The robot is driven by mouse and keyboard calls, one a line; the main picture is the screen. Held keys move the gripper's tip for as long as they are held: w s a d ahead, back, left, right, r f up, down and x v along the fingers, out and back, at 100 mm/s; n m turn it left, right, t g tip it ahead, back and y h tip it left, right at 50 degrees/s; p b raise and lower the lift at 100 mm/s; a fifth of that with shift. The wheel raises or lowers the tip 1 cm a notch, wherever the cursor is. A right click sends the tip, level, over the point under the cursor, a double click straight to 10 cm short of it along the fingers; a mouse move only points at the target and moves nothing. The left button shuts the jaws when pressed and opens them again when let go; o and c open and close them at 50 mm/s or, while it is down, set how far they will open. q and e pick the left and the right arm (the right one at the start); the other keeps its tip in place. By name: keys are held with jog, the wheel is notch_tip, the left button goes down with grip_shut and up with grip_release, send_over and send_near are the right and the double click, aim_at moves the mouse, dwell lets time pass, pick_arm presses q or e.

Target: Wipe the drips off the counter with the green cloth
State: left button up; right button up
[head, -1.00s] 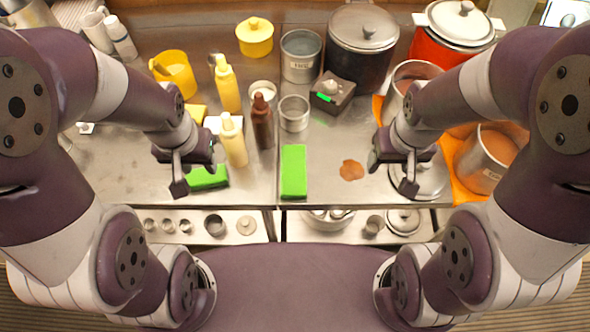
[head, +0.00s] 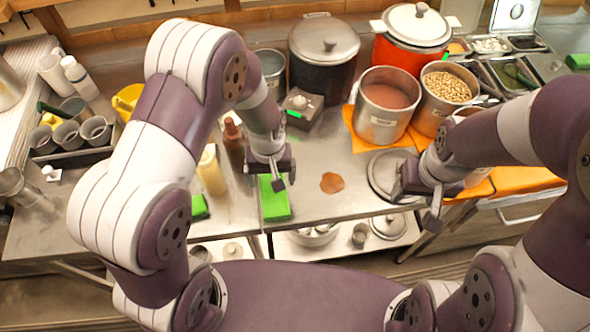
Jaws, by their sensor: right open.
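A green cloth (head: 275,205) lies flat near the counter's front edge, left of the middle. A second green piece (head: 199,207) lies further left, partly hidden by my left arm. I cannot tell for sure which is the task's cloth. A reddish-brown drip (head: 332,183) is on the bare steel to the right of the first cloth. My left gripper (head: 282,178) is over that cloth's far end and hides part of it. I cannot tell whether it touches it or how its jaws stand. My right gripper (head: 416,205) is open and empty by a round lid at the front edge.
A soup pot (head: 388,105) and a pot of beans (head: 446,93) stand on orange cloths at the right. A round metal lid (head: 383,180) lies before them. A dark lidded pot (head: 323,60) and a small grey device (head: 302,106) stand behind. Bottles stand left.

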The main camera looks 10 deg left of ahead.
pick_arm(q)
jog(key=shift+w+d+r+n, duration=0.15)
jog(key=shift+w+n, duration=0.1)
jog(key=shift+n, duration=0.15)
jog(key=shift+s+f+b, duration=0.1)
jog(key=shift+f+b, duration=0.1)
jog(key=shift+b, duration=0.1)
notch_tip(320, 180, down, 6)
jog(key=b, duration=0.5)
jog(key=shift+a+f, duration=0.2)
jog(key=shift+f, duration=0.05)
jog(key=c, duration=0.8)
notch_tip(320, 180, up, 5)
jog(key=p, duration=0.4)
jog(key=shift+r+p, duration=0.15)
jog(key=shift+p, duration=0.15)
